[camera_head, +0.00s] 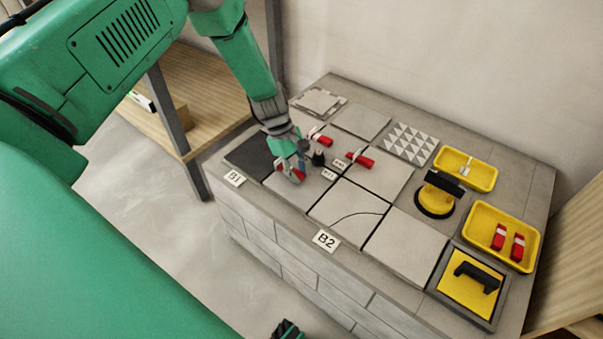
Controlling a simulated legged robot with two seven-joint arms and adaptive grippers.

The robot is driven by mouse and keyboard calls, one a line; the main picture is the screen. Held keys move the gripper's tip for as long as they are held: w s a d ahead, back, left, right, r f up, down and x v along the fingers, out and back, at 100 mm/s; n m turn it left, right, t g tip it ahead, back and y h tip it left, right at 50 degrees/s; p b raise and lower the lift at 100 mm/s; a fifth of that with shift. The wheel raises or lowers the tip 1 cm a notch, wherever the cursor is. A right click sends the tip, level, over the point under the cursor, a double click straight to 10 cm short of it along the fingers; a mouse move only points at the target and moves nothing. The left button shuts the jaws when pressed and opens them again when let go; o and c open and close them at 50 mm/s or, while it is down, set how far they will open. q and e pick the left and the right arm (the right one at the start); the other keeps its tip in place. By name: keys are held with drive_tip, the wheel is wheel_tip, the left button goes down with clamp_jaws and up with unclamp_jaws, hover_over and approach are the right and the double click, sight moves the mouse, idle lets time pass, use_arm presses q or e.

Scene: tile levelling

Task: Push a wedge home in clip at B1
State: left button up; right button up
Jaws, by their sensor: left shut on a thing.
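My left gripper (295,172) reaches down over the tiles just right of the B1 label (235,178). It is shut on a red wedge (297,174), mostly hidden by the fingers. The clip there is hidden too, so I cannot tell how far the wedge sits in it. Two more red wedges, one farther back (320,138) and one to the right (360,159), sit at tile joints with pale clips. My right gripper (287,330) is only partly in view at the bottom edge; its jaws are unclear.
The B2 label (326,241) is on the front edge. A yellow tray (533,243) holds two red wedges; another yellow tray (485,178) stands behind. A black-handled yellow suction cup (435,203) and a yellow float (466,292) are at right.

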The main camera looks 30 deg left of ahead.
use_arm(q)
drive_tip(key=shift+a+f, duration=0.2)
drive_tip(key=shift+a, duration=1.9)
idle(1.2)
idle(0.6)
